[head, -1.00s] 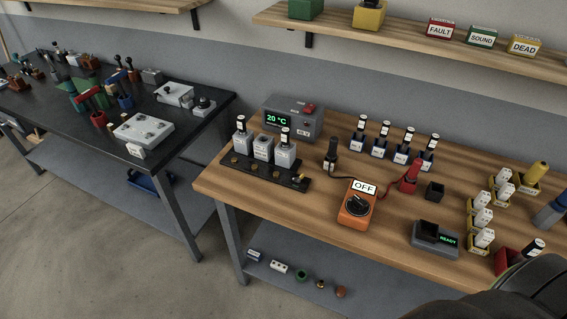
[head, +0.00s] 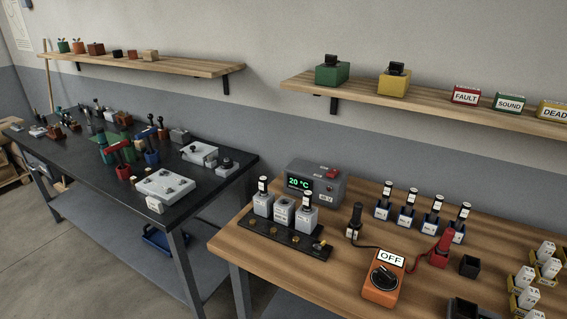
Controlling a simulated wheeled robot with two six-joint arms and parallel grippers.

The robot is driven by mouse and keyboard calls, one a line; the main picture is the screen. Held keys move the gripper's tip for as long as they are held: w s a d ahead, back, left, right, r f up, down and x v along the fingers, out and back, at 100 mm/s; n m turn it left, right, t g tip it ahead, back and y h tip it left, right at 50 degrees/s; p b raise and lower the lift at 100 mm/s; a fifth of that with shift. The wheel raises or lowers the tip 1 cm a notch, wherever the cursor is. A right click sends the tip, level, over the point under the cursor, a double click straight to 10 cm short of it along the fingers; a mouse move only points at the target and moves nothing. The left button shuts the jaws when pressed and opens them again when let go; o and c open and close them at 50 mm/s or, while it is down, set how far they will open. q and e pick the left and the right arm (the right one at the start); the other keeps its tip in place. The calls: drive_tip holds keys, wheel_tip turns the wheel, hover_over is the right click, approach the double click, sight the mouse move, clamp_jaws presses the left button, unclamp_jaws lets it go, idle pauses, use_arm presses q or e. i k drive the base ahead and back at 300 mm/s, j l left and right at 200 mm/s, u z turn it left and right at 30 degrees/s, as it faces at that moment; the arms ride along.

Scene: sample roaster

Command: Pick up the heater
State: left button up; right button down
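No thing in view is clearly labelled as a heater. A grey box (head: 316,186) with a green "20 °C" display and a red knob on top stands at the back left of the wooden bench. In front of it is a black strip (head: 270,235) bearing grey blocks (head: 285,211), some with dark-handled, white-labelled pieces standing in them. An orange box (head: 383,277) with a black dial reads "OFF"; a cable runs behind it between a black probe (head: 354,222) and a red holder (head: 440,251). Neither of my grippers is in view.
Blue holders (head: 406,220) with upright labelled pieces line the bench's back. A small black open box (head: 469,267) and yellow holders (head: 547,268) stand to the right. The black table (head: 110,190) at left is crowded. Wall shelves (head: 433,109) hang above. Bare wood (head: 300,277) lies at front left.

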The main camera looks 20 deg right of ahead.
sight(465, 208)
drive_tip(key=z, duration=1.8)
drive_tip(key=i+l, duration=0.4)
drive_tip(key=l, duration=0.2)
drive_tip(key=u, duration=0.05)
